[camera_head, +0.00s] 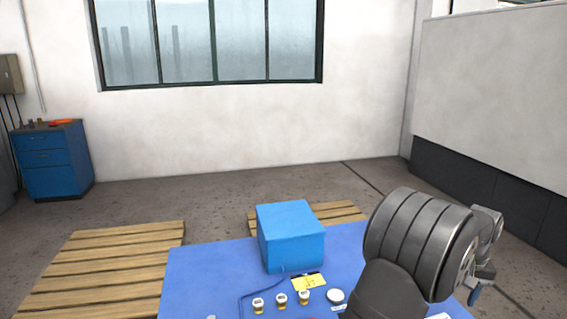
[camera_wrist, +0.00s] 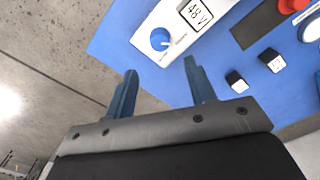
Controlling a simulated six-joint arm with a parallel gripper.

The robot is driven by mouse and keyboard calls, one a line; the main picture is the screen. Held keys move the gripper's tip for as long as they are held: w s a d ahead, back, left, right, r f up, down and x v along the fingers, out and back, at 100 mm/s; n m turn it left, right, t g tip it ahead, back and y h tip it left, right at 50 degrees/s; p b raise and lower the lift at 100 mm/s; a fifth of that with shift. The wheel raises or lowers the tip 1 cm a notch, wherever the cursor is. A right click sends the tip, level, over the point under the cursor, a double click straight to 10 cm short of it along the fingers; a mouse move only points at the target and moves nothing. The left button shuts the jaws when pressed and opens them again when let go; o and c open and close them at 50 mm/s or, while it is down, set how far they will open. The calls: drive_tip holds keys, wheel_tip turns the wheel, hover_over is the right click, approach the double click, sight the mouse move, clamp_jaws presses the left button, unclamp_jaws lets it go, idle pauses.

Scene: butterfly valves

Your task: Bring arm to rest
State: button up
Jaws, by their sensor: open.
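My gripper (camera_wrist: 160,66) shows in the wrist view with its two blue-grey fingers spread and nothing between them. In the head view my arm stands at the lower right, and a bluish fingertip of the gripper (camera_head: 474,296) shows by the right edge, mostly hidden behind the arm. In the wrist view the fingers point toward the edge of a blue panel (camera_wrist: 125,42). A white meter with a display and a blue knob (camera_wrist: 160,39) lies beyond the gap between the fingers. I see no contact with it.
A blue box (camera_head: 291,238) stands on the blue panel (camera_head: 205,270), near a yellow label (camera_head: 309,283) and several small fittings (camera_head: 281,300). A red button (camera_wrist: 293,5) shows in the wrist view. Wooden pallets (camera_head: 110,260) and a blue cabinet (camera_head: 53,161) stand farther back.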

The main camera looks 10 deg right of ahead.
wheel_tip(320, 180, up, 9)
wheel_tip(320, 180, down, 18)
drive_tip(key=shift+r, duration=0.15)
drive_tip(key=shift+f, duration=0.25)
drive_tip(key=m, duration=0.4)
drive_tip(key=shift+r, duration=0.1)
drive_tip(key=m, duration=0.8)
drive_tip(key=shift+m, duration=1.9)
